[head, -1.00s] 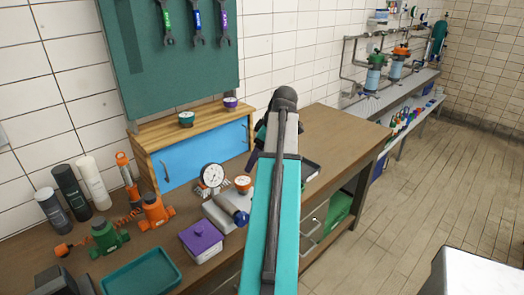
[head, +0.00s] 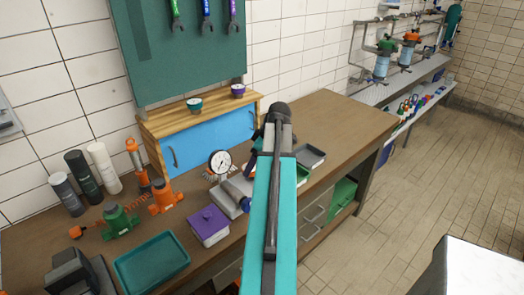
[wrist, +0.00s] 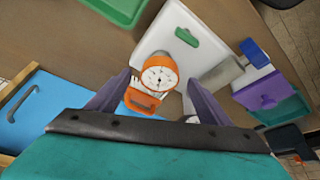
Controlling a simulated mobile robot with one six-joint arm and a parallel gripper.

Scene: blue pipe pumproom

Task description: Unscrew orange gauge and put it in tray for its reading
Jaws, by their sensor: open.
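The orange gauge (wrist: 160,74) has a white dial that faces the camera in the wrist view. An orange block (wrist: 142,101) lies just below it. My gripper (wrist: 158,79) is open, one purple finger on each side of the gauge, with gaps that look clear of it. I cannot tell how the gauge is fixed. In the head view my arm hides most of this spot. Trays there are a teal one (head: 152,264) at the front left, a grey one (head: 311,157) and a green one, partly hidden, right of my arm. The green tray (wrist: 119,9) also shows in the wrist view.
A purple-lidded box (head: 209,224) stands near the front edge. A large white-dial gauge (head: 221,162) stands left of my arm. A blue-doored cabinet (head: 205,140) stands against the wall. Orange and green pumps and bottles stand at left. The bench's far right is clear.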

